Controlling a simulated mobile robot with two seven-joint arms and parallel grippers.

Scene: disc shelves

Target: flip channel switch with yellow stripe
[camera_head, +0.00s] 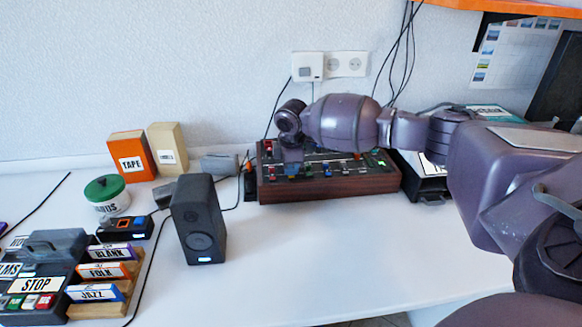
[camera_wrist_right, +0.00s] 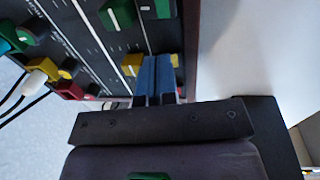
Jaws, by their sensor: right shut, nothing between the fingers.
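The mixer (camera_head: 330,186), a dark panel with wooden sides and rows of coloured knobs, stands against the wall in the head view. My right gripper (camera_head: 292,160) is over its left part, pointing down. In the right wrist view my right gripper (camera_wrist_right: 156,62) shows as two blue fingers, shut together and empty. Its tips are at a yellow part (camera_wrist_right: 131,65) on the panel, near the panel's edge. Yellow shows on both sides of the fingers; I cannot tell whether it is one piece or whether they touch. The yellow-striped switch cannot be made out for certain. My left gripper is not in view.
A black speaker (camera_head: 199,222) stands left of the mixer, with an orange TAPE box (camera_head: 131,155) behind. A cassette player (camera_head: 40,262) and cassette rack (camera_head: 118,299) are at lower left. Cables run behind the mixer. The white table (camera_head: 300,250) is clear in front.

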